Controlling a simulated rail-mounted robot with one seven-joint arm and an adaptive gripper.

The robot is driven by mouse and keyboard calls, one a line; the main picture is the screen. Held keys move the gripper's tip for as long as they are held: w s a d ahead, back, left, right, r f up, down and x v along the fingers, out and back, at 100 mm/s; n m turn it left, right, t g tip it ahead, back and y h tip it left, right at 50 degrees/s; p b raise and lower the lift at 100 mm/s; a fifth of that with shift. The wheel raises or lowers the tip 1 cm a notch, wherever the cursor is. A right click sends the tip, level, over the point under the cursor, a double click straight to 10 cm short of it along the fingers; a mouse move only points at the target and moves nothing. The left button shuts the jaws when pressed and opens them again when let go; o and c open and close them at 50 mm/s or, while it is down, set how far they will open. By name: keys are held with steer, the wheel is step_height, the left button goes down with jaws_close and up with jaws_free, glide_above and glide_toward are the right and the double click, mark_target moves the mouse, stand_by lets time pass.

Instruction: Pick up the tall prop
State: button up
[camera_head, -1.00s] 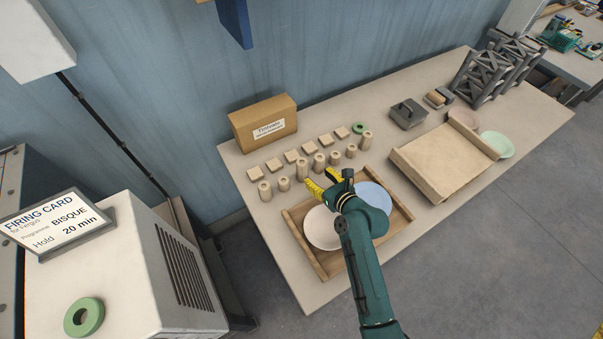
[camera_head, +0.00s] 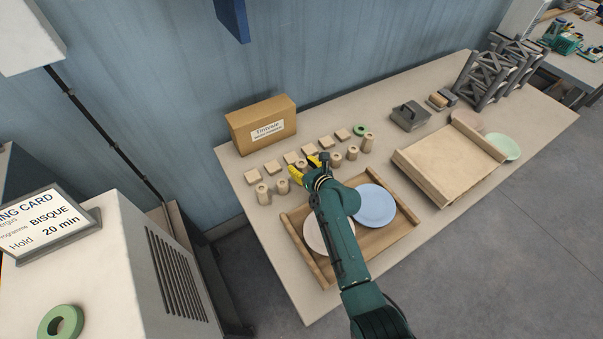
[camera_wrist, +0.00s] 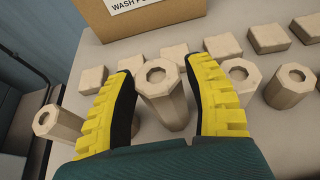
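My gripper (camera_head: 305,168) is open, its yellow fingers spread over the row of cream props. In the wrist view one octagonal prop with a hole in its top (camera_wrist: 163,100) stands upright between the fingers, with gaps visible at both sides. It looks tall, but I cannot tell exactly how its height compares with its neighbours. The same prop is mostly hidden by the gripper in the head view. Other props stand upright beside it: one at the left (camera_wrist: 60,125) and others at the right (camera_wrist: 290,86). A further prop (camera_head: 367,142) stands at the row's right end.
Square cream blocks (camera_wrist: 175,53) lie in a row behind the props, before a cardboard box (camera_head: 262,124). A wooden tray (camera_head: 374,246) with a white plate (camera_head: 314,233) and blue plate (camera_head: 374,205) lies below my arm. Neighbouring props stand close to the fingers.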

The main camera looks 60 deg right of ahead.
steer(key=shift+r, duration=0.1)
jaws_close()
